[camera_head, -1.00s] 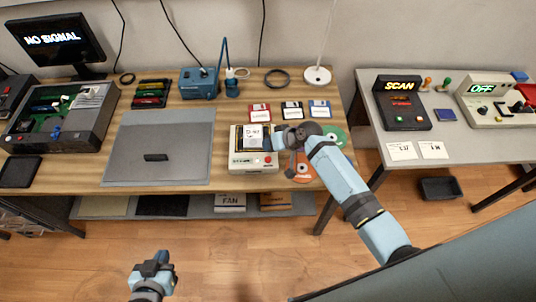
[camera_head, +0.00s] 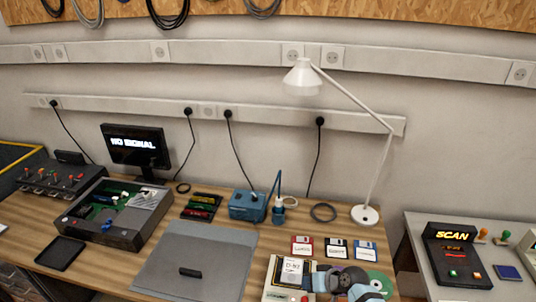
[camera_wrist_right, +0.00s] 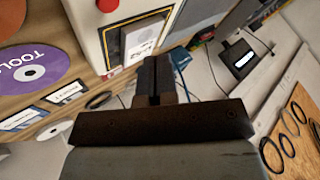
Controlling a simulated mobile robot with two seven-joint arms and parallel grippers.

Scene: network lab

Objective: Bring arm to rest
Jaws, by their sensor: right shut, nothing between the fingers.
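My right gripper (camera_head: 321,281) is at the bottom of the head view, beside the beige drive box (camera_head: 271,292) with a labelled disk (camera_head: 292,270) on top. My right arm shows only in part at the bottom edge. In the right wrist view the gripper's dark fingers (camera_wrist_right: 155,79) are together, with nothing between them. The beige box (camera_wrist_right: 92,25) with its red button lies beyond them, and I cannot tell whether the fingers touch it. My left gripper is out of view.
Floppy disks (camera_head: 336,248) and discs (camera_head: 380,282) lie close to the right gripper. A white lamp (camera_head: 364,215) stands behind. A grey mat (camera_head: 215,250) lies to the left. A gap separates the wooden desk from the right table (camera_head: 452,292).

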